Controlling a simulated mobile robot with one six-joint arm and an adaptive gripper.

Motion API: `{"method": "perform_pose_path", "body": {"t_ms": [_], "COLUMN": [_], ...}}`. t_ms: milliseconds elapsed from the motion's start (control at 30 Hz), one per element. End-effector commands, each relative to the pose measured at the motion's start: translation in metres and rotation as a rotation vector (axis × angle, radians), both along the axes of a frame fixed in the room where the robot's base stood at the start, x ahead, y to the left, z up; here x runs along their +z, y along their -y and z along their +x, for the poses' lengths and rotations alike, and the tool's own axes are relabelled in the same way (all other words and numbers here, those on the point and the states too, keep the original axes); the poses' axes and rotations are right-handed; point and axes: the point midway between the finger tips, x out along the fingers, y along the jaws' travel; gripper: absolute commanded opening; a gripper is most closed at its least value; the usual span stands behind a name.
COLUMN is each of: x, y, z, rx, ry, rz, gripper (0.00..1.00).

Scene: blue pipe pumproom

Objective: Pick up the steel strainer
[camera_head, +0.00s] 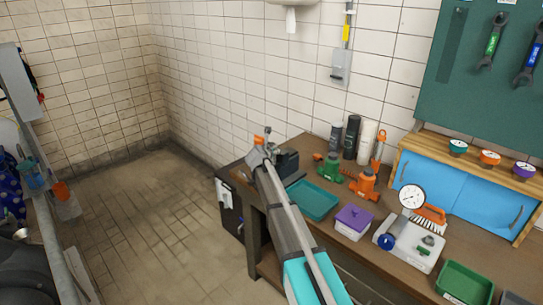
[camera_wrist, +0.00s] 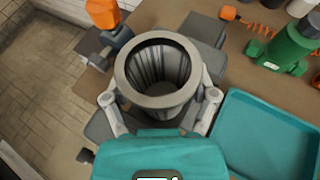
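The steel strainer (camera_wrist: 133,90) is a grey open-topped cup with a thick round rim and a ribbed inside. In the wrist view it is seen from above, in the middle. My gripper (camera_wrist: 160,97) is open, with one finger on the left and one on the right of the strainer. The fingers look spread wider than the strainer's body; contact is not clear. In the head view my gripper (camera_head: 258,157) is at the far left end of the workbench, and I cannot make out the strainer there.
Dark grey blocks (camera_wrist: 207,29) lie around the strainer. An orange-topped item (camera_wrist: 102,13) stands behind it. A teal tray (camera_wrist: 265,135) and a green tool (camera_wrist: 287,48) are to the right. The bench (camera_head: 390,278) holds a purple-lidded box (camera_head: 354,217) and a gauge device (camera_head: 412,240).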

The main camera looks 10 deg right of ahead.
Motion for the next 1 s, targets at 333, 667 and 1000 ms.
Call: {"method": "perform_pose_path", "body": {"t_ms": [333, 667, 1000], "x": [0.0, 0.005, 0.028], "y": [0.0, 0.0, 0.0], "z": [0.0, 0.0, 0.0], "rx": [0.0, 0.0, 0.0], "ry": [0.0, 0.0, 0.0], "rz": [0.0, 0.0, 0.0], "gripper": [0.21, 0.21, 0.21]}}
